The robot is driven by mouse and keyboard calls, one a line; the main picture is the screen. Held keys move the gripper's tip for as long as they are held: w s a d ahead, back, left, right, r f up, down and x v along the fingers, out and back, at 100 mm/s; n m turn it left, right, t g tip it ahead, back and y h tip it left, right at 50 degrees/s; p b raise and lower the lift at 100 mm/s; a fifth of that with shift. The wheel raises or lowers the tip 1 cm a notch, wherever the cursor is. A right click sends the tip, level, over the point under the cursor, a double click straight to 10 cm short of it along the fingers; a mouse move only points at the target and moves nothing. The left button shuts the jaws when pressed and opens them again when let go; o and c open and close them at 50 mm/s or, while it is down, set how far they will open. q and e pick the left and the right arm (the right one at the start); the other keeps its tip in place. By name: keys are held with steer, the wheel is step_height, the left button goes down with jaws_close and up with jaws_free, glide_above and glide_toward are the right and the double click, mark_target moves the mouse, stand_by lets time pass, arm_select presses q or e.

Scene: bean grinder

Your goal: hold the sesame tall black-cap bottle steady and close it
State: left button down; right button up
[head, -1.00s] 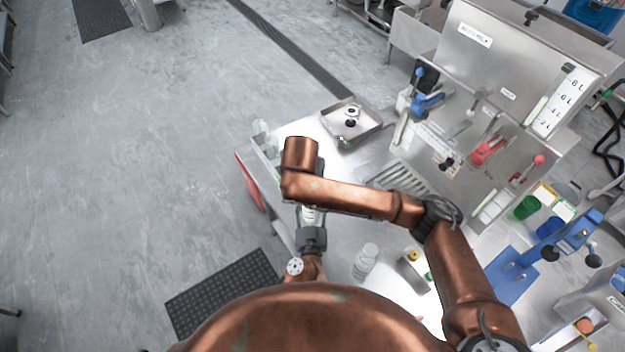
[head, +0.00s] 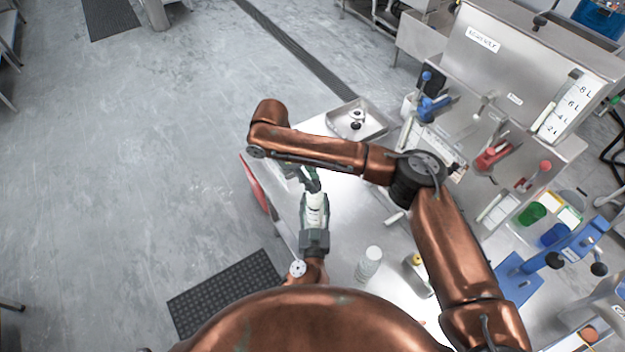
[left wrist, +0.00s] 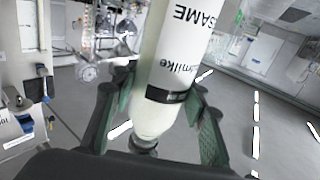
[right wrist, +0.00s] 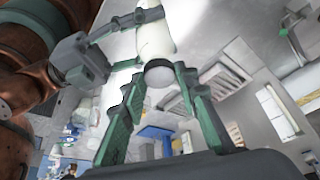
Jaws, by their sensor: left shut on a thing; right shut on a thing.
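The sesame bottle (head: 315,203) is tall and pale, with "SESAME" lettering in the left wrist view (left wrist: 180,55). My left gripper (head: 314,222) is shut on its body, and its green fingers flank the bottle in the left wrist view. My right gripper (head: 306,179) is at the far end of the bottle. In the right wrist view its green fingers close on a round, dark-rimmed piece (right wrist: 159,68), apparently the black cap, at the end of the pale bottle (right wrist: 154,38). Whether the cap is fully seated cannot be told.
A clear bottle (head: 369,263) and a small yellow-topped container (head: 417,262) stand on the steel table (head: 345,230). A metal tray (head: 375,120) is at the back. The steel machine with levers stands right. A red panel (head: 254,184) is at the table's left edge.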

steer(key=shift+w, duration=0.1)
steer(key=o, duration=0.7)
steer(key=shift+c, duration=0.6)
